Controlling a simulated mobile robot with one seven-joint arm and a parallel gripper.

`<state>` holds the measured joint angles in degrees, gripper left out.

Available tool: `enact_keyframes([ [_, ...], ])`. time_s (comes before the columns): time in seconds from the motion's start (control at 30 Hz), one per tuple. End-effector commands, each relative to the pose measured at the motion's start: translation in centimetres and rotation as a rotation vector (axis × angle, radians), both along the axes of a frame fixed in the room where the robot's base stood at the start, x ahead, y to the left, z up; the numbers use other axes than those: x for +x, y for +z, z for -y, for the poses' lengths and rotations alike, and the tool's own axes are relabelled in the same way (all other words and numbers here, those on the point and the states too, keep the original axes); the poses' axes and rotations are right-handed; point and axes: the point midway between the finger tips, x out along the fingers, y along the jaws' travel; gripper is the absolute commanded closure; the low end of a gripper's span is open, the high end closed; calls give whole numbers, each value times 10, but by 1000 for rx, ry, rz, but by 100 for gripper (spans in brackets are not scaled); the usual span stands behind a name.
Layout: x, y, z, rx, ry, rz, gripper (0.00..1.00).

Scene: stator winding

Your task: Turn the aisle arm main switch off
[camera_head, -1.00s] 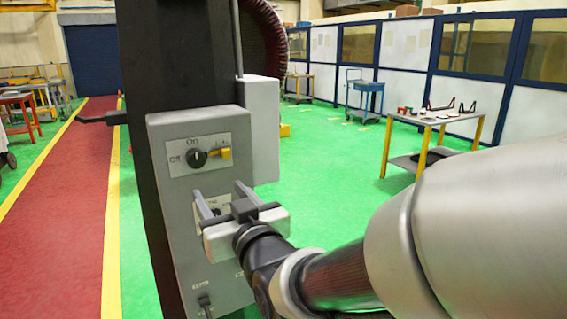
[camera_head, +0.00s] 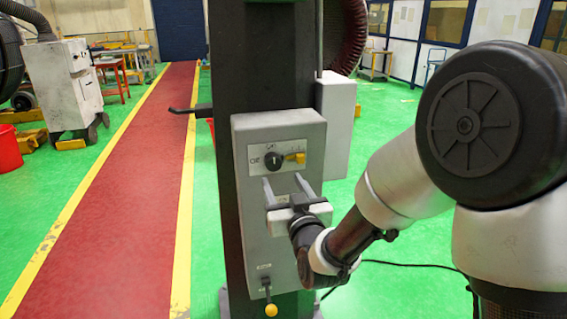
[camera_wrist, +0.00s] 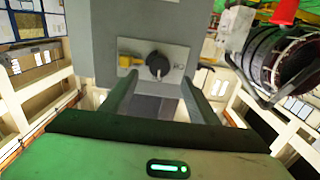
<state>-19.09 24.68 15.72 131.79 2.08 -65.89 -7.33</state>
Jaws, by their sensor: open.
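The main switch is a black rotary knob (camera_head: 272,161) on a pale plate with "On" above and "Off" to its left, on the front of a grey box (camera_head: 254,222). A yellow part (camera_head: 295,158) sits just right of the knob. My gripper (camera_head: 284,181) is open and empty, just below the knob, its fingers pointing at the box. In the wrist view the knob (camera_wrist: 157,66) lies between and beyond the fingertips (camera_wrist: 157,80), with the yellow part (camera_wrist: 129,60) to its left. I see no contact.
The box is fixed to a dark column (camera_head: 262,60). A black bar (camera_head: 188,109) juts out left of the column. A red aisle (camera_head: 120,190) with yellow edges runs left; a white machine (camera_head: 62,85) stands beyond.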

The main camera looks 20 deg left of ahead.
Motion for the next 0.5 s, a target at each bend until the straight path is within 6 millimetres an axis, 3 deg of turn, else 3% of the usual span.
enact_keyframes([
  [0.2,39,2,-24,1,-1,0,45],
  [0.5,65,0,-40,0,0,0,45],
])
